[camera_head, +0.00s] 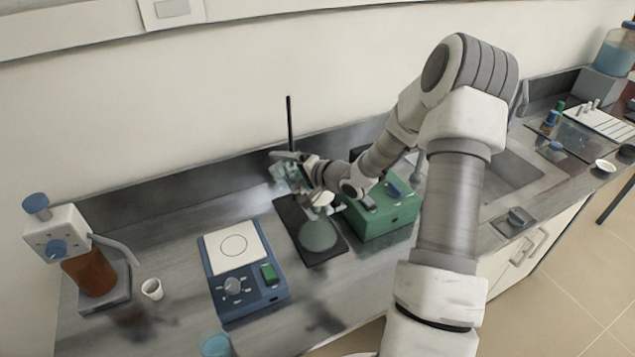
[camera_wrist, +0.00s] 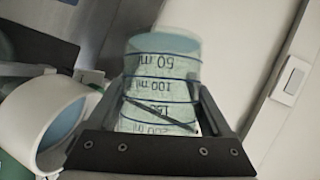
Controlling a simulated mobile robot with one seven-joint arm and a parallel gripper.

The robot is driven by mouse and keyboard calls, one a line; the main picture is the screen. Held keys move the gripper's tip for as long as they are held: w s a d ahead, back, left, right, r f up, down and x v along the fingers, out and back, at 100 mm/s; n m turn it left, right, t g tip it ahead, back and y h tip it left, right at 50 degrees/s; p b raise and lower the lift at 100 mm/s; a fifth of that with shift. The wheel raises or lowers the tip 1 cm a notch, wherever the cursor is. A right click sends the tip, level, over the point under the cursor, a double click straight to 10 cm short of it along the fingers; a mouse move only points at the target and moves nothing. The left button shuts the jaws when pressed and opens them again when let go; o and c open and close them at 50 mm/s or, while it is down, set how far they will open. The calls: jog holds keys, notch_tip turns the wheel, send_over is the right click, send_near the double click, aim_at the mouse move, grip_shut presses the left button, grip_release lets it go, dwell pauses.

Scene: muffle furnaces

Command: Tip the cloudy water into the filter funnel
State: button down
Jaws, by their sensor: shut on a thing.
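My gripper (camera_head: 291,168) is shut on a clear beaker (camera_head: 283,176) with pale, greenish contents. In the wrist view the gripper (camera_wrist: 155,135) has its fingers on both sides of the beaker (camera_wrist: 160,90), whose blue rings and millilitre marks appear upside down. In the head view it is held above and left of the white filter funnel (camera_head: 322,198). The funnel sits on a greenish flask (camera_head: 318,234) on a black stand base (camera_head: 292,214). A white, wide-mouthed funnel (camera_wrist: 42,118) shows in the wrist view, bluish inside, beside the beaker. The beaker's exact tilt is unclear.
A black stand rod (camera_head: 290,125) rises just behind my gripper. A green box (camera_head: 400,213) stands right of the flask. A blue stirrer plate (camera_head: 243,291) stands left, with a small white cup (camera_head: 152,289) and a dispenser (camera_head: 57,232) beyond. A sink (camera_head: 510,175) lies right.

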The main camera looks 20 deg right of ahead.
jog(key=shift+n, duration=0.3)
jog(key=shift+a+r+n+h+b, duration=0.1)
jog(key=shift+a+n+h+b, duration=0.25)
jog(key=shift+n+h+b, duration=0.75)
jog(key=shift+r+g+b, duration=0.2)
jog(key=shift+g+b, duration=0.1)
jog(key=shift+b, duration=0.05)
jog(key=shift+f+h+b, duration=0.15)
jog(key=shift+h+b, duration=0.25)
jog(key=shift+b, duration=0.15)
jog(key=n+b, duration=0.1)
jog(key=b, duration=0.1)
jog(key=shift+h+b, duration=0.35)
jog(key=shift+h, duration=0.05)
jog(key=shift+d+n+h+b, duration=0.15)
jog(key=shift+n+h+b, duration=0.4)
jog(key=shift+b, duration=0.6)
